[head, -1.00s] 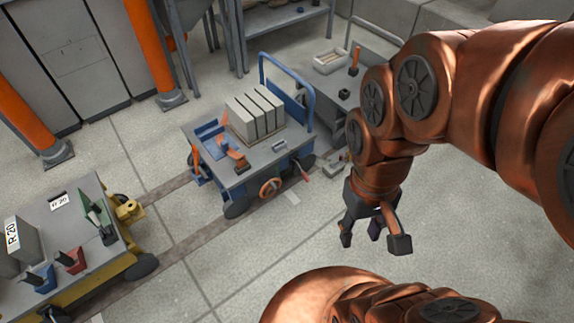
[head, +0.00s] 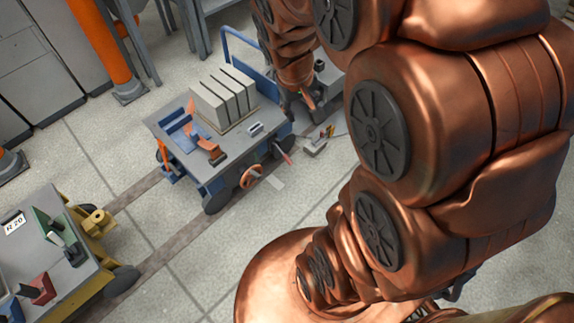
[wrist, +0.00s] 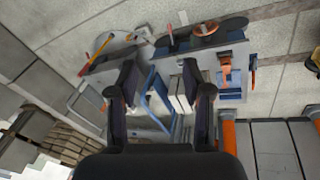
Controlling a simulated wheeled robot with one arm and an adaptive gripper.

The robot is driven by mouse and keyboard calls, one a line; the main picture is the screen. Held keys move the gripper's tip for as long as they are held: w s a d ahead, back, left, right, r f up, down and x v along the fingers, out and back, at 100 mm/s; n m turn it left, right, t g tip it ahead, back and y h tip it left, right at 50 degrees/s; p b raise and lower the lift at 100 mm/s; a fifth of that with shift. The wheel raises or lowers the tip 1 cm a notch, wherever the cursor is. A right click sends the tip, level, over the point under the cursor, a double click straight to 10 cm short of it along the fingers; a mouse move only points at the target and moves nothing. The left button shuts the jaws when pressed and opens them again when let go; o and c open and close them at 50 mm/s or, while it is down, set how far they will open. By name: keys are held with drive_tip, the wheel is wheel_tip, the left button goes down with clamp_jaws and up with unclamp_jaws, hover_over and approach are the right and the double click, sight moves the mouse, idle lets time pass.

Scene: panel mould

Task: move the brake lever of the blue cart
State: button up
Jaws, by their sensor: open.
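The blue cart (head: 226,165) stands on the floor in the middle of the head view, with a grey top and blue frame. A lever with a red tip (head: 284,156) sticks out at its near right corner; an orange handwheel (head: 251,177) is beside it. An orange lever (head: 206,148) stands on the top. I cannot tell which is the brake lever. In the wrist view the red-tipped lever (wrist: 169,36) is at the top centre. My gripper (head: 301,102) is at the cart's right end, near the push handle. The wrist view shows its fingers (wrist: 161,85) apart and empty.
Pale slabs (head: 225,95) stand on the cart's top. A blue push handle (head: 243,48) rises at its far end. A yellow cart (head: 55,240) stands at the lower left.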

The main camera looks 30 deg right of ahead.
drive_tip(key=w+d+f+t+h+b, duration=0.2)
drive_tip(key=w+d+f+t+b, duration=0.2)
drive_tip(key=w+d+f+b, duration=1)
drive_tip(key=w+d+f+n+t+b, duration=0.1)
drive_tip(key=w+d+f, duration=0.25)
drive_tip(key=f, duration=0.35)
drive_tip(key=w+d+f+t+y+b, duration=0.1)
drive_tip(key=w+d+f, duration=0.25)
drive_tip(key=f, duration=0.25)
drive_tip(key=w+d+f+n+t+b, duration=0.1)
drive_tip(key=w+d+f, duration=0.25)
drive_tip(key=f, duration=0.35)
drive_tip(key=n+t+y+b, duration=0.1)
drive_tip(key=t+y+b, duration=0.85)
drive_tip(key=b, duration=0.95)
approach(290, 162)
drive_tip(key=w, duration=0.4)
drive_tip(key=shift+g, duration=0.45)
drive_tip(key=x, duration=0.2)
drive_tip(key=b+x, duration=0.1)
drive_tip(key=x, duration=0.3)
drive_tip(key=shift+a+f+b, duration=0.1)
drive_tip(key=shift+a+b, duration=0.3)
drive_tip(key=shift+x, duration=0.8)
